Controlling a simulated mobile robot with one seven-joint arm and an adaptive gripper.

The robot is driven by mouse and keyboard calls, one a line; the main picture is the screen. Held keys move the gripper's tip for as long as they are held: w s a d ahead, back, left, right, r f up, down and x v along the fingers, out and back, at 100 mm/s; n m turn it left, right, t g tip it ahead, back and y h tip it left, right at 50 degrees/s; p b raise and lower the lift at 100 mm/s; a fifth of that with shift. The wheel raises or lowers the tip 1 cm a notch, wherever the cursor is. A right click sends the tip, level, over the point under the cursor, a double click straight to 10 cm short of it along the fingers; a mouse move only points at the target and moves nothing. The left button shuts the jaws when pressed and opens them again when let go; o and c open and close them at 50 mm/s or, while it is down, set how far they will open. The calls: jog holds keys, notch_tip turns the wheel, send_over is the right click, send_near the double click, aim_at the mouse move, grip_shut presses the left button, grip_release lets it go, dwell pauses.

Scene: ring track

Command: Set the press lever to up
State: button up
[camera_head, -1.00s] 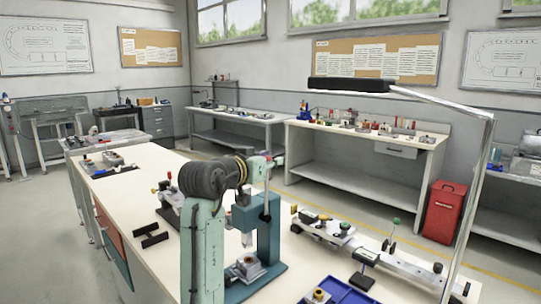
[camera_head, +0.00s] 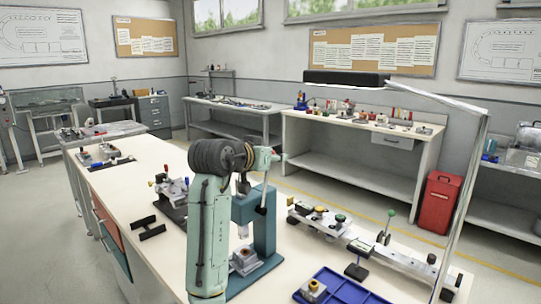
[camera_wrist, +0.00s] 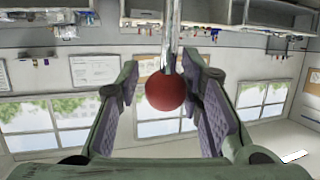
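The teal press (camera_head: 266,224) stands on the near workbench, partly hidden behind my arm. Its lever ends in a red ball knob (camera_wrist: 165,92) on a shiny metal rod (camera_wrist: 172,35), seen close up in the wrist view. My gripper (camera_wrist: 168,100) is open, with one finger on each side of the knob. In the head view my gripper (camera_head: 268,158) is small, beside the top of the press, and the knob cannot be made out.
A blue tray (camera_head: 345,290), a long fixture with a green knob (camera_head: 390,213) and a lamp arm (camera_head: 465,190) lie right of the press. Black brackets (camera_head: 150,232) and a small fixture (camera_head: 172,190) lie left of it.

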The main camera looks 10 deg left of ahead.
jog(key=shift+o, duration=1.3)
jog(key=shift+a+r, duration=0.1)
jog(key=shift+s+a, duration=0.1)
jog(key=v, duration=1.1)
jog(key=shift+s, duration=0.4)
